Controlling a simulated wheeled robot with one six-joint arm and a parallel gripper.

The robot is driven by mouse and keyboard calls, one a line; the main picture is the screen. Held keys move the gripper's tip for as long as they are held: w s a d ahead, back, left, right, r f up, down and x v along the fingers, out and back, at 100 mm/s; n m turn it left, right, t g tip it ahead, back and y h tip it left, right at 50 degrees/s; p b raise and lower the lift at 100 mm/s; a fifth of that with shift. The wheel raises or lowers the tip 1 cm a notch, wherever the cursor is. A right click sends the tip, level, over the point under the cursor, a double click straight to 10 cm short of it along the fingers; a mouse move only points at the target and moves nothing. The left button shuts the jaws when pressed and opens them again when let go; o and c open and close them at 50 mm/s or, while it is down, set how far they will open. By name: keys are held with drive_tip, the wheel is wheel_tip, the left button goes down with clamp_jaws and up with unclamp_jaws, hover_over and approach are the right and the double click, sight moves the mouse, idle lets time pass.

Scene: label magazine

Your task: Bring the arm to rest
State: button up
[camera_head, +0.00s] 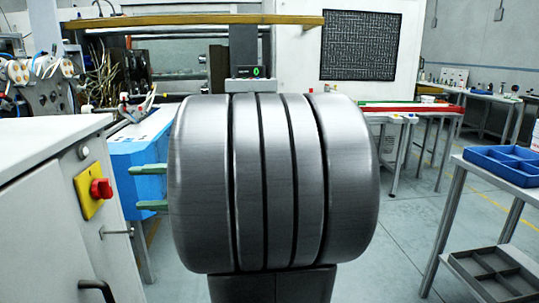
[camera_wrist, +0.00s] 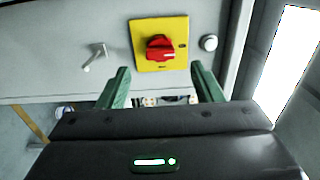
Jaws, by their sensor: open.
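My gripper (camera_head: 138,188) shows at the left of the head view as two green fingers, apart and empty. They stick out left from behind my large dark grey arm joint, in front of a blue box. In the wrist view my gripper (camera_wrist: 160,69) is open, with its fingers spread below the red rotary switch (camera_wrist: 160,47) on its yellow plate. Nothing is held. My arm joint fills the middle of the head view and hides most of the rest of the arm.
The white cabinet (camera_head: 45,160) with the red switch stands close at left, with a metal handle (camera_head: 116,232) jutting out. A table with a blue divided tray (camera_head: 505,163) stands at right, a grey tray (camera_head: 495,272) below. Open floor (camera_head: 400,235) lies between.

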sight(110, 187)
drive_tip(key=d, duration=0.6)
drive_tip(key=a, duration=0.9)
drive_tip(key=s+a+b, duration=0.1)
drive_tip(key=a, duration=0.3)
drive_tip(key=shift+a, duration=0.35)
drive_tip(key=shift+r+m+p, duration=0.25)
drive_tip(key=shift+m+p, duration=0.05)
drive_tip(key=shift+p, duration=0.45)
drive_tip(key=shift+w+m+p, duration=0.1)
drive_tip(key=shift+m+p, duration=0.2)
drive_tip(key=shift+p, duration=0.1)
drive_tip(key=m+p, duration=0.7)
drive_tip(key=p, duration=0.2)
drive_tip(key=shift+d+r, duration=0.1)
drive_tip(key=shift+r, duration=0.05)
drive_tip(key=m+p, duration=0.5)
drive_tip(key=p, duration=0.2)
drive_tip(key=shift+w, duration=0.1)
drive_tip(key=shift+m+p, duration=1.5)
drive_tip(key=shift+m, duration=0.2)
drive_tip(key=shift+f, duration=0.2)
